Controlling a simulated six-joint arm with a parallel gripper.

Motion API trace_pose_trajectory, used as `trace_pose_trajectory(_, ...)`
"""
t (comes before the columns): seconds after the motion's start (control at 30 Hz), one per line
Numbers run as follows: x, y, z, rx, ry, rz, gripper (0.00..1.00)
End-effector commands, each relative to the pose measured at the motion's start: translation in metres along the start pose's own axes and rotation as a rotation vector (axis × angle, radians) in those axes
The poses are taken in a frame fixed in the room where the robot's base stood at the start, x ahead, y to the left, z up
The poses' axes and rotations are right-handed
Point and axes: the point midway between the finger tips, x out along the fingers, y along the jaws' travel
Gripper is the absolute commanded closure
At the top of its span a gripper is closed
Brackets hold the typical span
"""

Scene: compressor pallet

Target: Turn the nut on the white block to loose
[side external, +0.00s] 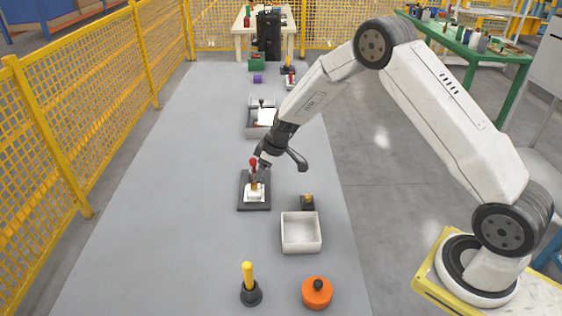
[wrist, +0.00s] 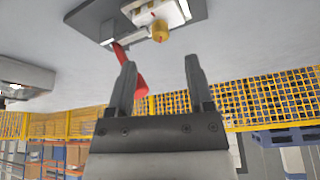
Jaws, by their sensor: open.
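The white block (side external: 256,196) sits on a dark base plate (side external: 243,203) in the middle of the grey table. A brass nut (side external: 254,186) stands on it, with a red lever (side external: 253,164) rising beside. In the wrist view the white block (wrist: 174,12) is at the top edge, partly cut off, with the brass nut (wrist: 160,31) below it. The red lever (wrist: 138,84) passes partly behind the left finger. My gripper (wrist: 160,62) is open and apart from the nut, which lies beyond the fingertips. In the side view it is just above the block, close to the lever.
A white open box (side external: 301,249) and a small dark block with a brass top (side external: 307,202) stand right of the plate. A yellow-handled peg (side external: 248,275) and an orange round part (side external: 317,292) stand in front. The table's left side is clear.

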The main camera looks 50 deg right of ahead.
Motion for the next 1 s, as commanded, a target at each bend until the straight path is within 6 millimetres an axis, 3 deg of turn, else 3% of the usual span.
trace_pose_trajectory(0.3, -0.021, 0.0, 0.0, 0.0, 0.0, 0.0, 0.33)
trace_pose_trajectory(1.0, -0.021, -0.003, 0.002, 0.06, -0.021, 0.024, 0.33)
